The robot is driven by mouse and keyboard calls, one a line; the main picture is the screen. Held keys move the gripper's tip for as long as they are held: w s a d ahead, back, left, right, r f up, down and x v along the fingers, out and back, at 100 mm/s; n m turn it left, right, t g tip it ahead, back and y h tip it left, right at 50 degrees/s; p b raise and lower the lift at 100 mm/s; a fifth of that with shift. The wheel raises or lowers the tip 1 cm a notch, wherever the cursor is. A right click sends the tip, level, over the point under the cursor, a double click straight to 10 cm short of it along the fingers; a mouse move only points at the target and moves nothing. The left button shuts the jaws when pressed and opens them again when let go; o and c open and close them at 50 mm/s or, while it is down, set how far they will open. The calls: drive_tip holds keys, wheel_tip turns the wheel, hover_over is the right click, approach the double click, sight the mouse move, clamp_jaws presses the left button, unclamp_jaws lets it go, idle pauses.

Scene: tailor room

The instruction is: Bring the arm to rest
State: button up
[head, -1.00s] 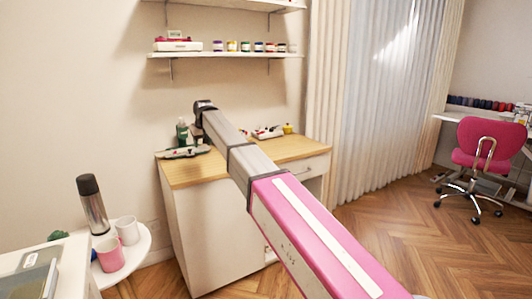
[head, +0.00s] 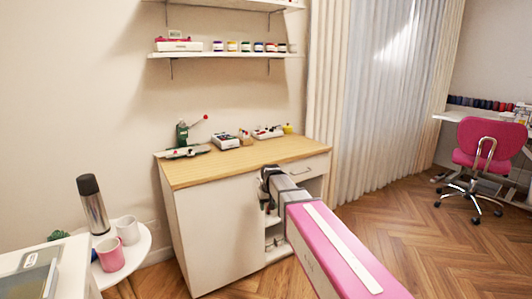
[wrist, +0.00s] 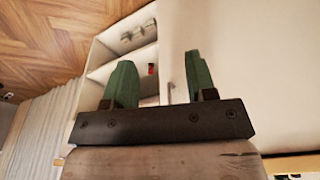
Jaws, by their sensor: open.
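My gripper (wrist: 160,85) shows in the wrist view with its two green fingers apart and nothing between them. In the head view my arm, with its pink and grey links, reaches from the lower right to the front of the cabinet. My gripper (head: 268,200) hangs there at the arm's far end, small and dark, below the worktop's front edge. The white cabinet (head: 210,230) with a wooden top stands behind it. In the wrist view the cabinet's open shelves (wrist: 122,62) lie beyond the fingers.
On the worktop (head: 210,172) are a green press (head: 183,137) with a red-knobbed lever and a white device (head: 226,141). A round side table (head: 140,250) with two mugs and a flask stands at left. A pink chair (head: 482,150) stands at right, with clear floor (head: 400,225) before it.

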drive_tip(key=s+d+f+m+g, duration=0.1)
drive_tip(key=s+d+f, duration=0.5)
drive_tip(key=s+d, duration=0.3)
drive_tip(key=s+d+f+m+g, duration=0.1)
drive_tip(key=s+d+f, duration=0.5)
drive_tip(key=s+d, duration=0.3)
drive_tip(key=s, duration=0.3)
drive_tip(key=shift+m+h, duration=0.3)
drive_tip(key=shift+m, duration=0.1)
